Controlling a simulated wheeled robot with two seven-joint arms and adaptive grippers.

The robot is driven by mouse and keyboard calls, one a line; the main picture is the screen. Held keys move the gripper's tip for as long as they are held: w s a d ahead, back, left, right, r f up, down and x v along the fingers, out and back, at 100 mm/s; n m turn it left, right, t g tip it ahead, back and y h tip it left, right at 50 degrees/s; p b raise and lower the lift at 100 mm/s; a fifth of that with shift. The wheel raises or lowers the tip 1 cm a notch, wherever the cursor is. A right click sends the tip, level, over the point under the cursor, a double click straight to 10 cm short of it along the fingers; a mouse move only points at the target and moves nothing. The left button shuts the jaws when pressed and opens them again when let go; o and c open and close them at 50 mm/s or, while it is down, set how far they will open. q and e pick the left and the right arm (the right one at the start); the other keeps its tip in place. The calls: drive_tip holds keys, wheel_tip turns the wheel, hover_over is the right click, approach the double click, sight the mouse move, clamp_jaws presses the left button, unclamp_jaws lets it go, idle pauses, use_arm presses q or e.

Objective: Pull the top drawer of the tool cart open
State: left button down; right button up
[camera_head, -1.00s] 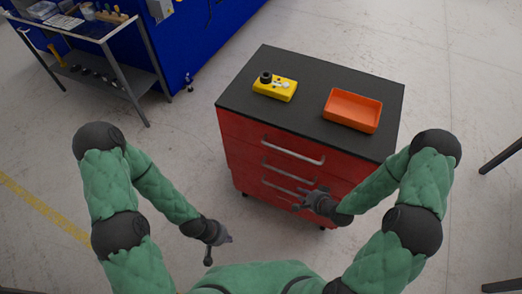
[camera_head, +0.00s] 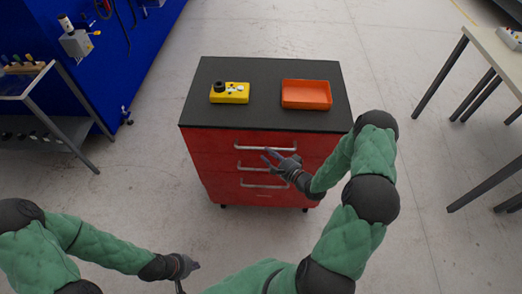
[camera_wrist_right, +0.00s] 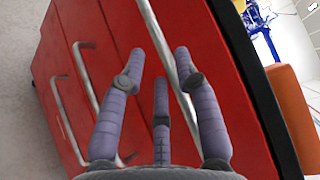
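The red tool cart (camera_head: 215,160) stands ahead with its drawers shut. The top drawer's silver bar handle (camera_head: 248,148) runs across the upper front, and it also shows in the right wrist view (camera_wrist_right: 160,40). My right gripper (camera_head: 268,156) is at the top handle with its fingers spread. In the right wrist view, the fingers of my right gripper (camera_wrist_right: 158,62) point at the handle, which passes between the outer fingertips; contact cannot be told. My left gripper (camera_head: 190,268) hangs low at the bottom, away from the cart; its fingers are too small to read.
A yellow box with a black knob (camera_head: 232,96) and an orange tray (camera_head: 306,95) sit on the cart's black top (camera_head: 265,75). A workbench (camera_head: 492,50) is at right, a grey rack (camera_head: 50,125) at left. The floor before the cart is clear.

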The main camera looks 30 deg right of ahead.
sight(262, 149)
drive_tip(key=shift+x, duration=2.35)
clamp_jaws()
